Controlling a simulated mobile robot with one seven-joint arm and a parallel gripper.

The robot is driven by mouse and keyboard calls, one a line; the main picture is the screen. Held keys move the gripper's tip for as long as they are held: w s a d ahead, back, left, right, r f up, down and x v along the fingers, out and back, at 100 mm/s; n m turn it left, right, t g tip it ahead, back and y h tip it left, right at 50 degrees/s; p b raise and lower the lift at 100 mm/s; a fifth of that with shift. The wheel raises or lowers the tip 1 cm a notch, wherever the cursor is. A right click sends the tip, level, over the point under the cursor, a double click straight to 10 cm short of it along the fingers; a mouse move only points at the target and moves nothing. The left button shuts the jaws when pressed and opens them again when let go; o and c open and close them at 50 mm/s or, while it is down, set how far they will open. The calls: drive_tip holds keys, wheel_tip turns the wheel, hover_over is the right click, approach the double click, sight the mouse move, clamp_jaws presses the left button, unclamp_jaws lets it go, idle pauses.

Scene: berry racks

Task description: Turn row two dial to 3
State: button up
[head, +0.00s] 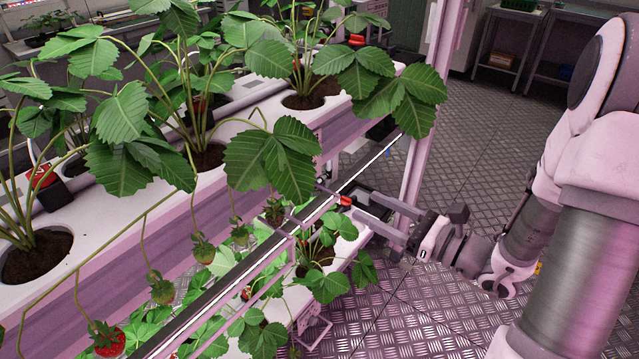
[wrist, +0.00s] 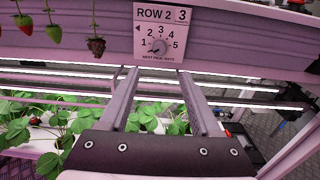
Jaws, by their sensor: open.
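The row two dial (wrist: 159,47) is a small round knob on a pale panel (wrist: 147,14) marked ROW 2, with numbers 1 to 5 around it. A box at the panel's top right shows 3. The knob's pointer is too small to read surely. My gripper (wrist: 157,76) is open and empty, its two fingers apart just below the panel in the wrist view, with the knob above the gap between them. In the head view my gripper (head: 364,206) reaches in from the right at the rack's end; the dial is hidden there.
Strawberry plants in a white trough (head: 235,133) fill the left, with several berries hanging in front of its side. A metal rail (head: 215,285) runs along the rack, and a lower planter (head: 345,250) lies beneath. A rack post (head: 425,130) stands beside my arm. The floor (head: 480,160) behind is clear.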

sight(313, 179)
drive_tip(key=b+x, duration=0.1)
drive_tip(key=x, duration=1.2)
drive_tip(key=shift+b, duration=0.4)
clamp_jaws()
